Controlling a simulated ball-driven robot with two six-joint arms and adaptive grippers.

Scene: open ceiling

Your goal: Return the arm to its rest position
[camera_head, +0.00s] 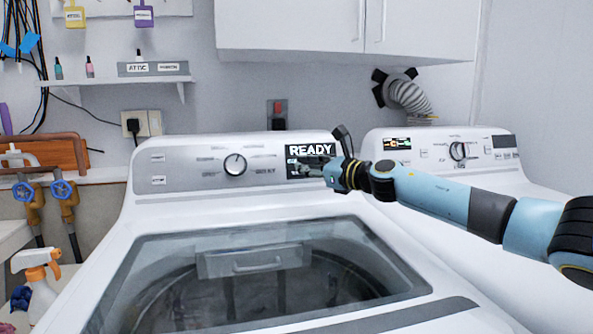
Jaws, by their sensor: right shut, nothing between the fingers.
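My right arm (432,195) comes in from the right and reaches across the front of the second machine to the washer's control panel. My right gripper (300,168) is shut and empty, right at the panel's display (311,158), which reads "READY". I cannot tell whether the fingertips touch the panel. The washer (150,225) is white with a grey panel, a round knob (235,165) and a glass lid (250,285) that is closed. My left gripper is not in view.
A second white machine (520,190) stands close on the right, under my arm. White cabinets (300,25) hang above. A spray bottle (38,280) stands at the lower left, near valves with blue handles (62,189). A shelf (120,82) is on the wall. Space above the lid is clear.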

